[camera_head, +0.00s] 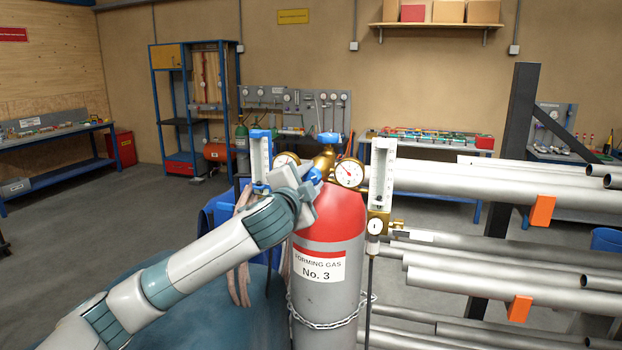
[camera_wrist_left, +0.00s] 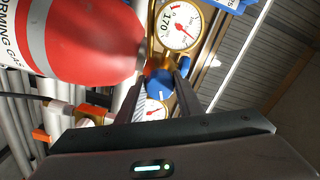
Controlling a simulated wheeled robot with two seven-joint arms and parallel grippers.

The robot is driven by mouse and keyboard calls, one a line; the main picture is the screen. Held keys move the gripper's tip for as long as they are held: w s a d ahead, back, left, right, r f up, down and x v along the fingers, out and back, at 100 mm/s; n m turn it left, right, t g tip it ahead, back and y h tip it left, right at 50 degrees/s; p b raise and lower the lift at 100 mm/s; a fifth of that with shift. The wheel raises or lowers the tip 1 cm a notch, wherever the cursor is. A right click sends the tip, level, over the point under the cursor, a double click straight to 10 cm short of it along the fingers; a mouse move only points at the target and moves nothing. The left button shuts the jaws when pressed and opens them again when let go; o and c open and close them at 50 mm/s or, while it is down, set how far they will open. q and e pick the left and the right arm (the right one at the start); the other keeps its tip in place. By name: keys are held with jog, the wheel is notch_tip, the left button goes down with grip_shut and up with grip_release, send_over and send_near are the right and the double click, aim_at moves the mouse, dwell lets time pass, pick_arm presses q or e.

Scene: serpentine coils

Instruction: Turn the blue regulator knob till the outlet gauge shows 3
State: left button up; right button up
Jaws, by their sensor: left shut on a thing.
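The grey gas cylinder (camera_head: 325,270) with a red shoulder, labelled "FORMING GAS No. 3", stands upright in the middle of the head view. A brass valve and regulator (camera_head: 325,158) sit on its top. My left gripper (camera_head: 314,178) is shut on the blue regulator knob (camera_wrist_left: 160,82), which lies between its two fingers in the left wrist view. One round gauge (camera_head: 349,172) faces the head camera, and another gauge (camera_head: 286,160) is partly hidden by my arm. The wrist view shows a gauge (camera_wrist_left: 178,26) with a red needle and a partly covered one (camera_wrist_left: 155,110). I cannot read the outlet value surely.
Clear flow tubes stand at the left (camera_head: 261,158) and right (camera_head: 382,172) of the regulator. A blue handwheel (camera_head: 329,138) tops the valve. A chain (camera_head: 330,324) crosses the cylinder. Metal pipes (camera_head: 470,180) on a rack fill the right side.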

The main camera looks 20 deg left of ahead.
pick_arm(q)
jog(key=shift+f, duration=0.1)
jog(key=shift+m, duration=1.6)
jog(key=shift+m, duration=1)
jog(key=o, duration=1.4)
jog(key=shift+c, duration=0.2)
jog(key=shift+s, duration=0.15)
